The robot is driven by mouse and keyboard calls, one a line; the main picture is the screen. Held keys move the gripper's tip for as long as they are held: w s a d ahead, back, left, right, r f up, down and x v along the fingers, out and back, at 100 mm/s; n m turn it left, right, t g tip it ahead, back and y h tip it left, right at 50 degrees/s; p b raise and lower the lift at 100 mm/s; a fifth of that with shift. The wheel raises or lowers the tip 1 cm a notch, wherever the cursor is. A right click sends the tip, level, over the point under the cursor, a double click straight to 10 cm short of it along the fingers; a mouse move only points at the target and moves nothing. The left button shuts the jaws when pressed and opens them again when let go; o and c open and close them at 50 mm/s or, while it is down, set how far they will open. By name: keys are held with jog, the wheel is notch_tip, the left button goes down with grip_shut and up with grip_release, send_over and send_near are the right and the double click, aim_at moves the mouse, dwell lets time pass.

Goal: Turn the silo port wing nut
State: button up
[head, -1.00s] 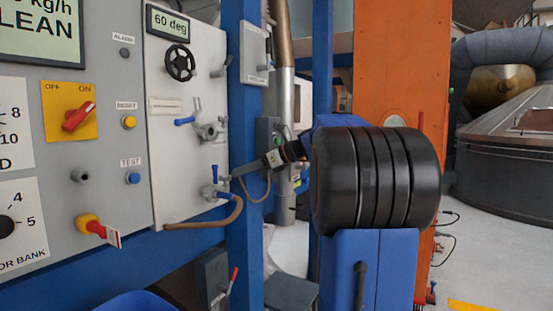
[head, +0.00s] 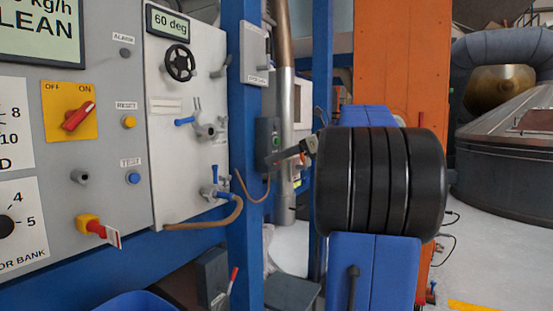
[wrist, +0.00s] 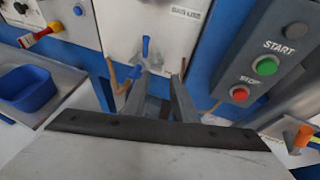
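On the white panel in the head view is a grey metal fitting (head: 205,130) with a blue-tipped lever and upright prongs. It may be the silo port wing nut, but I cannot tell for sure. Below it is a hose valve (head: 213,192) with a blue handle, which also shows in the wrist view (wrist: 145,47). My gripper (head: 284,155) is right of the panel, in front of a dark button box, apart from both fittings. In the wrist view its two fingers (wrist: 155,88) stand apart, with nothing visibly held between them.
A blue upright post (head: 245,150) stands between the panel and my gripper. A box with green START and red STOP buttons (wrist: 252,80) is close on the right in the wrist view. A brown hose (head: 225,215) hangs from the valve. A blue bin (wrist: 27,88) is at left.

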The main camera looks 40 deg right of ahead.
aim_at(227, 176)
jog(key=shift+o, duration=0.8)
jog(key=shift+d, duration=0.1)
jog(key=x, duration=1.7)
jog(key=shift+w+f, duration=0.1)
jog(key=shift+f, duration=0.1)
